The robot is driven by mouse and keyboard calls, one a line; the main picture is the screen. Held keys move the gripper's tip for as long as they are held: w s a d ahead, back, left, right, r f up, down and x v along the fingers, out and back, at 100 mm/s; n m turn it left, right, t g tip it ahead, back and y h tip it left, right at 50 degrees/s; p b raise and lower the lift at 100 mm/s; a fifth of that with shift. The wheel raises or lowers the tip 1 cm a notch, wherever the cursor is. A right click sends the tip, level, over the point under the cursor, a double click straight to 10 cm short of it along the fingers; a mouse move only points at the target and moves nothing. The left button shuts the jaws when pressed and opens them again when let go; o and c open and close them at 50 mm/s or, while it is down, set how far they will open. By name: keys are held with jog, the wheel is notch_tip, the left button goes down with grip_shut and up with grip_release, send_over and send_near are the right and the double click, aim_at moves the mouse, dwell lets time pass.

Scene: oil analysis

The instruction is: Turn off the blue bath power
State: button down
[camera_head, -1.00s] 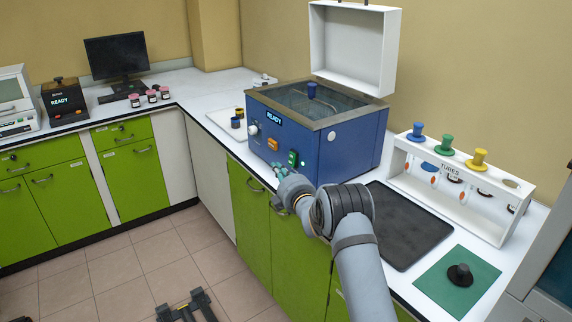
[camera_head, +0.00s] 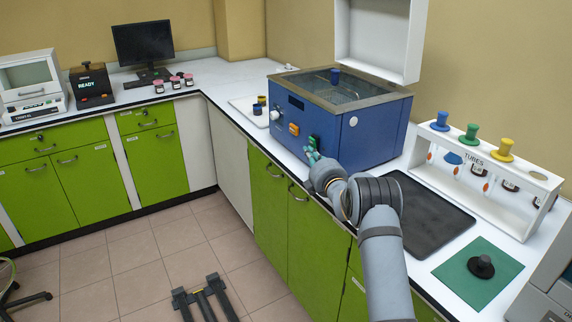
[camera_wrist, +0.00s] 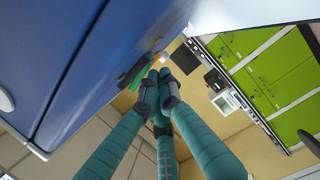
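The blue bath (camera_head: 365,136) stands on the counter with its white lid (camera_head: 375,40) raised. Its front carries a dark display (camera_head: 296,102), a white knob (camera_head: 274,115), an orange button (camera_head: 294,129) and a green power switch (camera_head: 313,142). My gripper (camera_head: 311,154), with teal fingers, is just in front of that switch. In the wrist view the blue wall (camera_wrist: 85,50) fills the left, and the fingertips (camera_wrist: 160,82) are drawn together beside the green switch (camera_wrist: 138,72). I cannot tell if they touch it. They hold nothing visible.
A black tray (camera_head: 425,218) lies right of the bath. A white tube rack (camera_head: 545,190) with coloured plungers stands behind it. A green mat (camera_head: 470,268) with a black knob lies in front. Small jars (camera_head: 259,103) stand left of the bath. The floor is mostly open.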

jog(key=shift+s+a, duration=0.1)
jog(key=shift+a, duration=0.05)
jog(key=s+a+f+b, duration=0.2)
jog(key=s+a+b, duration=0.1)
jog(key=a+b, duration=0.15)
jog(key=d+b+v, duration=0.1)
jog(key=b+v, duration=0.1)
jog(key=v, duration=0.7)
jog(key=shift+d+r, duration=0.2)
jog(key=shift+r, duration=0.1)
